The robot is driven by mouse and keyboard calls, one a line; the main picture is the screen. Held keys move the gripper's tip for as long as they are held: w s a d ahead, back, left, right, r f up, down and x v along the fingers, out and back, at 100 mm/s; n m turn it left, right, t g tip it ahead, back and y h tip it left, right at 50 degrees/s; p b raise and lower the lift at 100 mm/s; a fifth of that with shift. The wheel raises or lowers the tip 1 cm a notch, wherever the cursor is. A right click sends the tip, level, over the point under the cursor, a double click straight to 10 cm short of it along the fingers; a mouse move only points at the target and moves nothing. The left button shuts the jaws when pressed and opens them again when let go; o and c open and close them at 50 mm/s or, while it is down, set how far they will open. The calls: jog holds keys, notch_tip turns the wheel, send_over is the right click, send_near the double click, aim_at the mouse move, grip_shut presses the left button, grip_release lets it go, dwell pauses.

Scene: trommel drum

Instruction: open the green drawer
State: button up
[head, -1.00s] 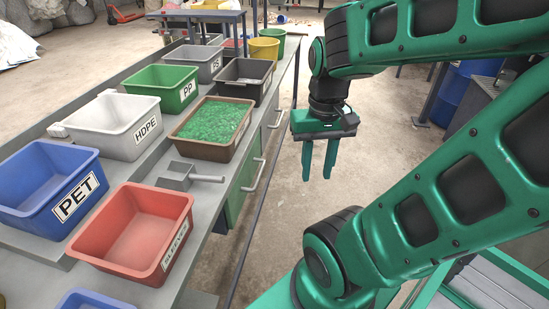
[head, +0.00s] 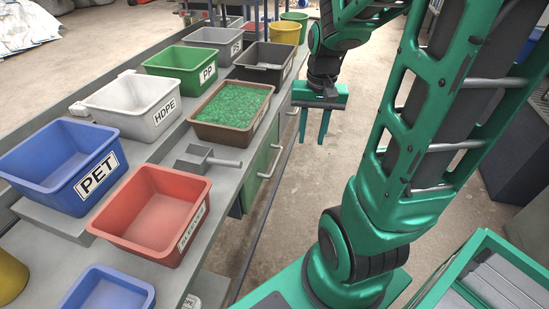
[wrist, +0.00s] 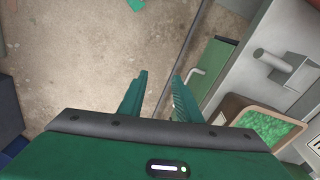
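The green drawer (head: 257,185) is in the bench's front, below the brown tray of green flakes. It looks shut, with a pale bar handle (head: 271,162) on its face. In the wrist view the green drawer (wrist: 212,65) is right of my fingers, with its handle (wrist: 195,86) just beyond the right fingertip. My gripper (head: 312,138) points down over the aisle, right of the bench front and apart from the handle. In the wrist view my gripper (wrist: 160,77) is open, with nothing between its fingers.
The brown tray (head: 236,134) and a grey scoop (head: 205,160) are on the bench top above the drawer. Labelled bins, such as the red bin (head: 150,215) and the PET bin (head: 60,165), line the bench.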

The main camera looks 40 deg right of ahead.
aim_at(277, 160)
jog(key=w+d+f+m+t+y, duration=0.1)
jog(key=w+f+m, duration=0.1)
jog(key=w+f, duration=1.05)
jog(key=f, duration=0.2)
jog(key=w+f, duration=0.1)
jog(key=f, duration=0.1)
jog(key=w+a+f, duration=0.1)
jog(key=f, duration=0.2)
jog(key=shift+w+f, duration=0.3)
jog(key=shift+d, duration=0.1)
